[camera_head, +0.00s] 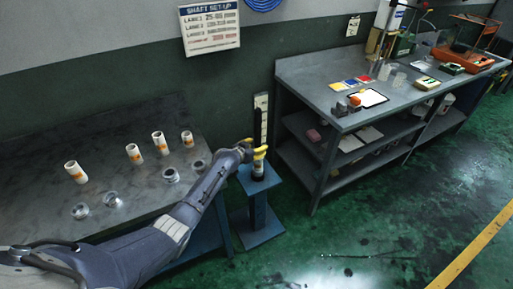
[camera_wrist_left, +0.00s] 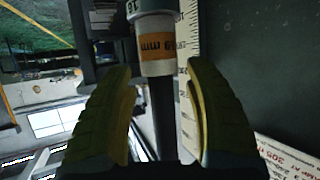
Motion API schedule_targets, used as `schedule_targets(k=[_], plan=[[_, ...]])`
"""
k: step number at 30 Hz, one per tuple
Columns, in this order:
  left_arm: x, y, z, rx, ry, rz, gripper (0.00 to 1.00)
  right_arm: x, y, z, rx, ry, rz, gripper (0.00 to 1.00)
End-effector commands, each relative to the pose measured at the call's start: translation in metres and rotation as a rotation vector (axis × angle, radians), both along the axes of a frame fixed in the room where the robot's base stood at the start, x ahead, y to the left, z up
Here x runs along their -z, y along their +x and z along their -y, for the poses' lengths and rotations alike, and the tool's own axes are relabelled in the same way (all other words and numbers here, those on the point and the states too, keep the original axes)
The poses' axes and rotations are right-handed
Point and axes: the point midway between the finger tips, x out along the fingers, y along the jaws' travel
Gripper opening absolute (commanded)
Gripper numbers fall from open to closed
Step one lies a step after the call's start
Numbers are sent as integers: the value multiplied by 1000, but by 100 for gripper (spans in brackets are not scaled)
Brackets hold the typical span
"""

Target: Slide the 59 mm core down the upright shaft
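The upright dark shaft (camera_head: 257,128) stands on a blue pedestal (camera_head: 262,183) right of the left bench. My left gripper (camera_head: 257,152) is at the shaft, its yellow fingers on either side. In the left wrist view, a white core with an orange "mm" label (camera_wrist_left: 157,47) sits around the shaft (camera_wrist_left: 163,112), against a grey collar (camera_wrist_left: 152,8). Its number is hard to read. The open fingers (camera_wrist_left: 160,78) straddle the shaft, with the core just beyond their tips and gaps on both sides. In the head view the gripper mostly hides this core. My right gripper is not in view.
Several white cores with orange bands (camera_head: 134,153) and several grey rings (camera_head: 171,175) stand on the left bench (camera_head: 110,130). A measuring scale (camera_head: 263,104) stands behind the shaft. A cluttered workbench (camera_head: 310,75) is close on the right.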

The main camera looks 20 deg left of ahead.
Motion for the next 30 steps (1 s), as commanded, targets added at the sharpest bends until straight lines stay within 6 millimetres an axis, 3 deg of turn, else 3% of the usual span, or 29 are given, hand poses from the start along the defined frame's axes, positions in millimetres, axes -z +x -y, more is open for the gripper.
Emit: schedule_targets(k=[8, 21, 30], plan=[[-6, 0, 0, 0, 0, 1, 53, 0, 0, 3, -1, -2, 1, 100], [-72, 0, 0, 1, 1, 3, 53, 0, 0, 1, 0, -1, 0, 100], [-97, 0, 0, 0, 1, 1, 53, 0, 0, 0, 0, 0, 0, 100]])
